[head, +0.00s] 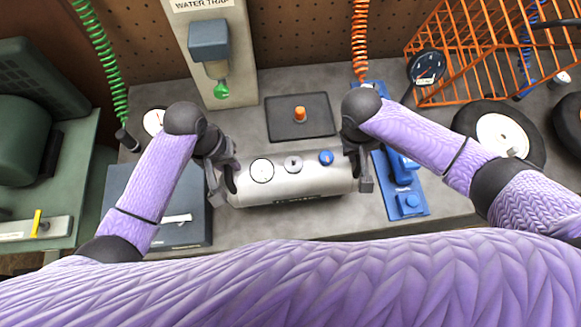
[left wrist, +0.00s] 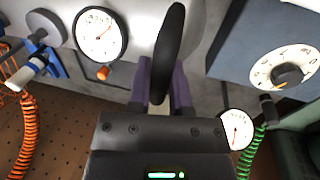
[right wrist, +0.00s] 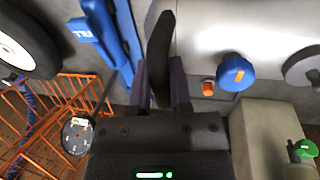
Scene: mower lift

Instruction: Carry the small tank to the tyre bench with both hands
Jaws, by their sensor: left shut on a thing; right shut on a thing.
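The small tank (head: 300,185) is a silver-grey cylinder lying level across the middle of the head view, over a grey bench top (head: 255,228). A white gauge (head: 262,171), a grey knob (head: 293,164) and a blue knob (head: 326,158) sit on it. My left gripper (head: 222,183) is shut on the dark handle at its left end, seen in the left wrist view (left wrist: 168,55). My right gripper (head: 360,172) is shut on the right-end handle, seen in the right wrist view (right wrist: 160,58). I cannot tell whether the tank touches the bench.
A black mat (head: 285,128) with an orange knob lies behind the tank. A water trap post (head: 232,75) stands back left. A blue-grey box (head: 190,235) is at left, a blue device (head: 408,203) at right. An orange cage (head: 455,75) and tyres (head: 530,135) are further right.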

